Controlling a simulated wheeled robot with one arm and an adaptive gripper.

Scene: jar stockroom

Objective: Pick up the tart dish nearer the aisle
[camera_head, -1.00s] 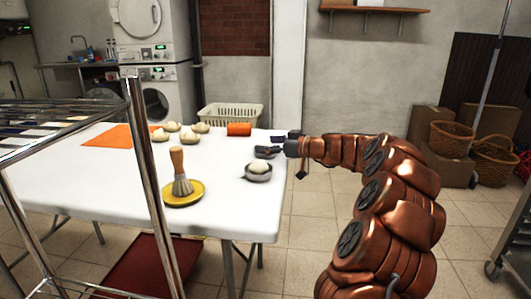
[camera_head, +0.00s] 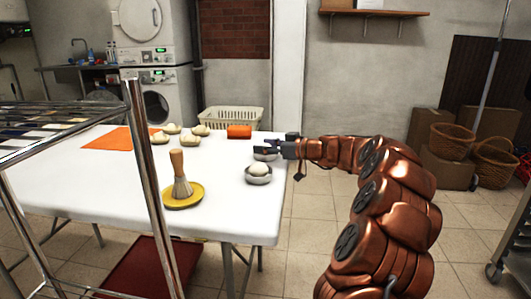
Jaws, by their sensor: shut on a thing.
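Two small grey tart dishes are near the right end of the white table. The nearer dish (camera_head: 258,178) holds a white ball and stands apart from my gripper. The farther dish (camera_head: 265,157) is at the table's right edge, mostly hidden behind my gripper (camera_head: 265,147). My gripper reaches in from the right, low over the table, and is shut on this farther dish. The finger contact is too small to see clearly.
A metal rack (camera_head: 150,180) stands at front left.

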